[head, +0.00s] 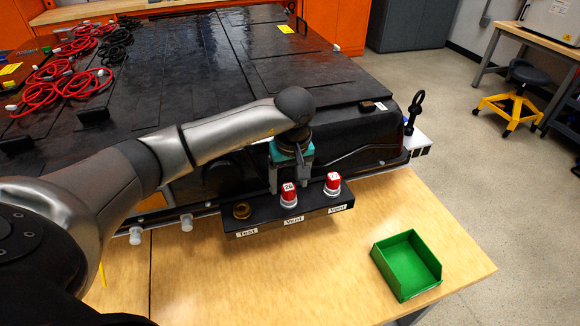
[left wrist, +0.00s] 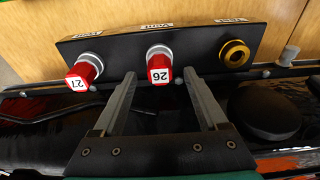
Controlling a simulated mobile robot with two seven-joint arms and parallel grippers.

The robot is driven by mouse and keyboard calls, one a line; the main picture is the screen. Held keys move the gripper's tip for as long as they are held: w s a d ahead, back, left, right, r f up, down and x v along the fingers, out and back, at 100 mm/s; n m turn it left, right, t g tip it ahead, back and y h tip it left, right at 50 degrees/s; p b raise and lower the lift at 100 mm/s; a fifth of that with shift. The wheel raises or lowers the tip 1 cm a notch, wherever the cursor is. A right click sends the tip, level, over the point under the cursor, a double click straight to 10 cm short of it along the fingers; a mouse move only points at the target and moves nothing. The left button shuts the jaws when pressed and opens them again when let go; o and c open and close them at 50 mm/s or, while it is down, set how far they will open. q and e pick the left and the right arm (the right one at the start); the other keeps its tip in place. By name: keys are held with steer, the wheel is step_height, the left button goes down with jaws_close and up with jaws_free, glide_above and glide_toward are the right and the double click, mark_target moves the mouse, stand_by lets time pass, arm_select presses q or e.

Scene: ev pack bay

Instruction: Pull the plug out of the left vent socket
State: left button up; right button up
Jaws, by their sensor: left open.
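A black socket block (head: 262,221) sits at the near edge of the pack, with labels reading Test, Vent and Vent. The left vent socket holds a red plug marked 26 (head: 289,196) on a pale collar; the plug also shows in the left wrist view (left wrist: 159,66). The right vent socket holds a red plug marked 27 (head: 332,184), seen at left in the wrist view (left wrist: 84,70). The brass test socket (head: 242,210) is empty. My left gripper (head: 290,187) is open, its fingertips on either side of plug 26 in the picture; contact cannot be told. My right gripper is out of view.
A green open bin (head: 407,264) stands on the wooden bench (head: 350,275) at right. The black pack (head: 190,60) fills the area behind, with red cables (head: 65,85) at its far left. The bench between block and bin is clear.

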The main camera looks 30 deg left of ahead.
mark_target(289, 188)
arm_select(q)
steer(key=shift+a+f, duration=0.1)
steer(key=shift+f, duration=0.65)
steer(key=shift+c, duration=0.2)
jaws_close()
steer(key=c, duration=0.6)
jaws_free()
jaws_close()
steer(key=shift+r+p, duration=0.45)
steer(key=shift+r, duration=0.4)
steer(key=shift+r+p, duration=1.55)
steer(key=shift+r, duration=0.75)
